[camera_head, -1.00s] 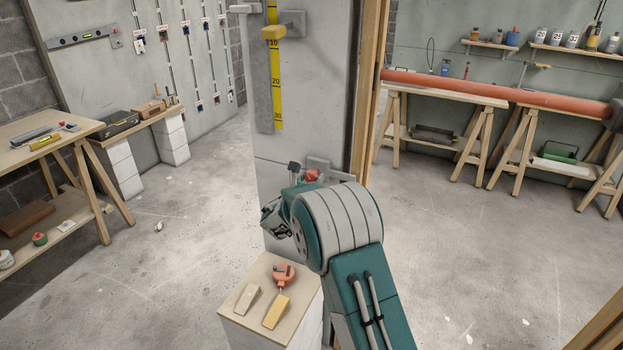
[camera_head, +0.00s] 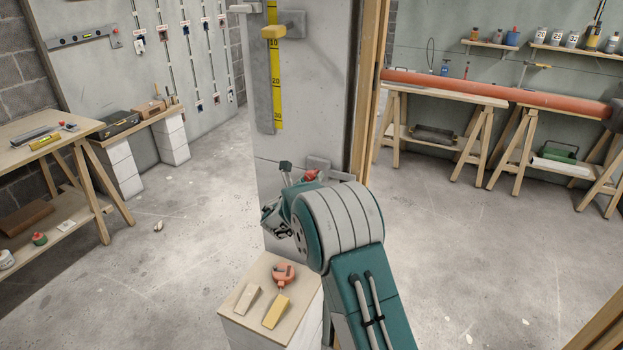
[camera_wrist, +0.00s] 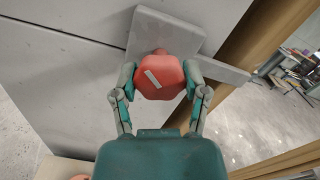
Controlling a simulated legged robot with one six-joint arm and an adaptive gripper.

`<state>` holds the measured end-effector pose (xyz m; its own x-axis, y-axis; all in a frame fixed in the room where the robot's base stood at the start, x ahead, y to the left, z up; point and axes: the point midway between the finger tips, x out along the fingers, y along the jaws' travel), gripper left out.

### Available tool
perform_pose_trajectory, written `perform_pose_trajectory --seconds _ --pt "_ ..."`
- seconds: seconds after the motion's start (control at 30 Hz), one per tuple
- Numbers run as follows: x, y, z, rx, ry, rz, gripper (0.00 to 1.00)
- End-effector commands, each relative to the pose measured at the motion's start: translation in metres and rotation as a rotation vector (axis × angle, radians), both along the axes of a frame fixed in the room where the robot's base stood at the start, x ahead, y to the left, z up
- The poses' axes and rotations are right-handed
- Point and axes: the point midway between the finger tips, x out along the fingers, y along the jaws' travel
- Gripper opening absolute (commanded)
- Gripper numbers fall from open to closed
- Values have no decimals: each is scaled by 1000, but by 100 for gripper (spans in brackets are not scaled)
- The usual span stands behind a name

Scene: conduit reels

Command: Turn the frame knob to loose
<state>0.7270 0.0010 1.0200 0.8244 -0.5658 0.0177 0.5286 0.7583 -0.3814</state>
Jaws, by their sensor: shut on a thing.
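The frame knob (camera_wrist: 160,78) is red, with a pale bar mark on its face that runs slantwise. It sits on a grey bracket plate (camera_wrist: 148,27) on the concrete panel. In the wrist view my gripper (camera_wrist: 160,80) has one finger on each side of the knob, closed on it. In the head view a small part of the red knob (camera_head: 309,175) shows above my arm. My gripper (camera_head: 287,172) is mostly hidden there behind my wrist. No loose or tight label by the knob can be read.
A wooden post (camera_head: 368,90) stands right beside the panel. Below my arm a small block table (camera_head: 240,312) holds a red tool (camera_head: 284,273) and two wedges. A yellow scale (camera_head: 275,80) hangs on the panel above.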

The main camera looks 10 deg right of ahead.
Motion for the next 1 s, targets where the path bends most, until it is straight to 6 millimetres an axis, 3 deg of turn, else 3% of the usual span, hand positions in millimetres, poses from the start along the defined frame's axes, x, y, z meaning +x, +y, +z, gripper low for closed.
perform_pose_trajectory --seconds 0.03,0.07,0.13,0.63,1.0 --pt "-1 2 -9 3 19 5 11" --pt "-1 2 -9 3 19 5 63" --pt "-1 2 -9 2 18 4 93" --pt "-6 4 -1 2 3 2 93" --pt "-63 46 -4 -1 6 6 93"
